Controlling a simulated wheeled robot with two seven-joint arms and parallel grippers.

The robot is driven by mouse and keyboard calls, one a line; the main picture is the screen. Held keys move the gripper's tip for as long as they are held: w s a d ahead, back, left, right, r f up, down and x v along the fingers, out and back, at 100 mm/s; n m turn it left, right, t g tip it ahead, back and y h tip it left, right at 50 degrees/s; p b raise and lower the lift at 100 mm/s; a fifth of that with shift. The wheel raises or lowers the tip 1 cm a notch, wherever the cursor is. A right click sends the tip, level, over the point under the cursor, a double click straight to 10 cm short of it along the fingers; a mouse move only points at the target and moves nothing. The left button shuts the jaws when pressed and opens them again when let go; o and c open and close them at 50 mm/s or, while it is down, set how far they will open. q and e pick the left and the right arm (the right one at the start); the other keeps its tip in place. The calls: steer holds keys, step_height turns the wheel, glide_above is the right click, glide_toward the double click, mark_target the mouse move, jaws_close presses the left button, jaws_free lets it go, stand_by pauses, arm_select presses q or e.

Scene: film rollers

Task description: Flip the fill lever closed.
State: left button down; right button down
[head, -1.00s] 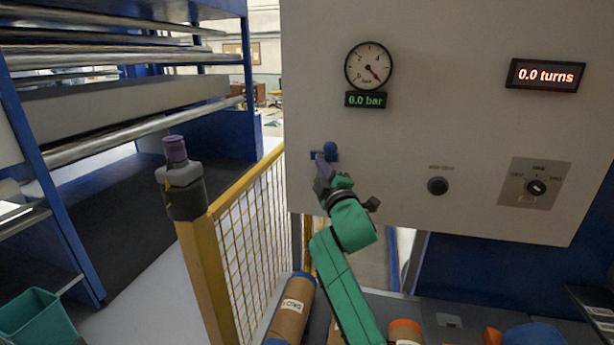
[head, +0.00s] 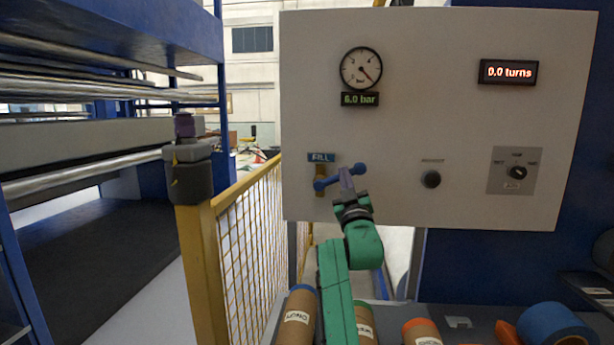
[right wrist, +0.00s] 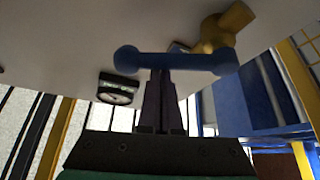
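The blue fill lever (head: 327,182), with a rounded knob at each end, is on the panel under the FILL label (head: 321,157). It lies nearly level, with its right end a little higher, in front of a brass valve body (head: 320,192). My right gripper (head: 346,182) is at the lever's middle. In the right wrist view, the lever (right wrist: 190,62) spans across the fingertips of my right gripper (right wrist: 161,75). The fingers are close together and appear to touch the bar, not clasp it. The brass valve (right wrist: 228,28) shows behind the lever's right end. My left gripper is not in view.
The grey panel (head: 450,120) carries a gauge (head: 361,68) above a 6.0 bar display, a 0.0 turns display (head: 508,72), a black knob (head: 431,179) and a selector (head: 517,172). A yellow fence (head: 250,240) stands left. Labelled rolls (head: 296,318) are below.

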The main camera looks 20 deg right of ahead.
steer(key=shift+s+d+f+b, duration=0.1)
steer(key=shift+d+f+b, duration=0.25)
steer(key=shift+f, duration=0.35)
steer(key=shift+s+d+f+b, duration=0.1)
steer(key=shift+d+f+b, duration=0.05)
steer(key=shift+f+b, duration=0.4)
steer(key=shift+f, duration=0.15)
steer(key=s+a+f, duration=0.1)
steer(key=s+a, duration=0.4)
steer(key=s, duration=0.3)
steer(key=shift+f, duration=0.1)
